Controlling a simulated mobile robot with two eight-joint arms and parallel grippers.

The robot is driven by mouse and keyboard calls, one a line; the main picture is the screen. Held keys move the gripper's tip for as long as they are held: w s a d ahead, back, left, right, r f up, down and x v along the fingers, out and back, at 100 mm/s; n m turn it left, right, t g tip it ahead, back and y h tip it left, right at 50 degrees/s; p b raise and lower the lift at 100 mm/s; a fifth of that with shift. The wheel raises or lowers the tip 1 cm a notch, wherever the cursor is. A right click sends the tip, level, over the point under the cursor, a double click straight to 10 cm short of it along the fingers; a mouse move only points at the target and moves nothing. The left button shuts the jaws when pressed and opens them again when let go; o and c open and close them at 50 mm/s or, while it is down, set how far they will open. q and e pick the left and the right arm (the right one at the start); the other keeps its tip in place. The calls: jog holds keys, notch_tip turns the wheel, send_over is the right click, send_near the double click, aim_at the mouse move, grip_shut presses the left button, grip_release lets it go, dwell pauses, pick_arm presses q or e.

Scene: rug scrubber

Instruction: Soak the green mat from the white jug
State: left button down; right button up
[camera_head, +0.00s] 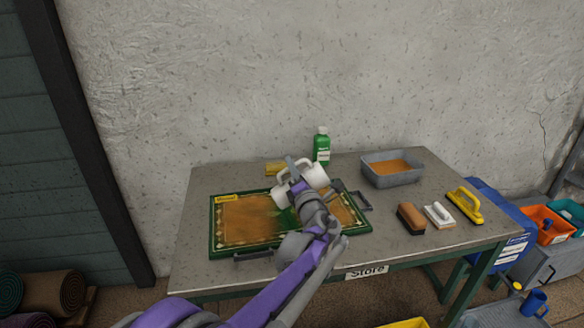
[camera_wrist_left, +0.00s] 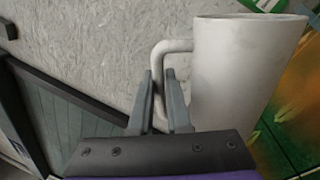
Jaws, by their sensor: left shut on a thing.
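The green mat (camera_head: 245,218) lies flat on the table's left half, with a patterned green border and a brown-orange middle. A green patch shows in that middle beside my arm. The white jug (camera_head: 315,177) is tilted above the mat, partly hidden by my left gripper (camera_head: 297,180). In the left wrist view, my left gripper (camera_wrist_left: 160,105) is shut on the handle of the jug (camera_wrist_left: 240,75), and part of the mat (camera_wrist_left: 300,90) shows behind it. I cannot see any liquid leaving the jug. My right gripper is not in view.
A green bottle (camera_head: 322,148) and a yellow item (camera_head: 276,168) stand behind the mat. A grey tub (camera_head: 392,179) with orange-brown contents is at the back right. A brown brush (camera_head: 411,216), a white-handled brush (camera_head: 439,215) and a yellow tool (camera_head: 465,206) lie at the right.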

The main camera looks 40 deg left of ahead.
pick_arm(q)
jog(key=n, duration=0.1)
jog(key=n+p, duration=0.1)
jog(key=n, duration=0.1)
jog(key=n+g, duration=0.1)
jog(key=shift+s+a+r, duration=0.1)
jog(key=shift+s+a, duration=0.2)
jog(key=shift+s, duration=0.1)
jog(key=n, duration=0.2)
jog(key=shift+s+a+f+n+g+p, duration=0.2)
jog(key=shift+n+g+p, duration=0.1)
jog(key=shift+p, duration=0.1)
jog(key=f+n, duration=0.1)
jog(key=n, duration=0.1)
jog(key=f+n, duration=0.1)
jog(key=shift+w+d+n, duration=0.15)
jog(key=shift+w+n, duration=0.05)
jog(key=shift+n, duration=0.2)
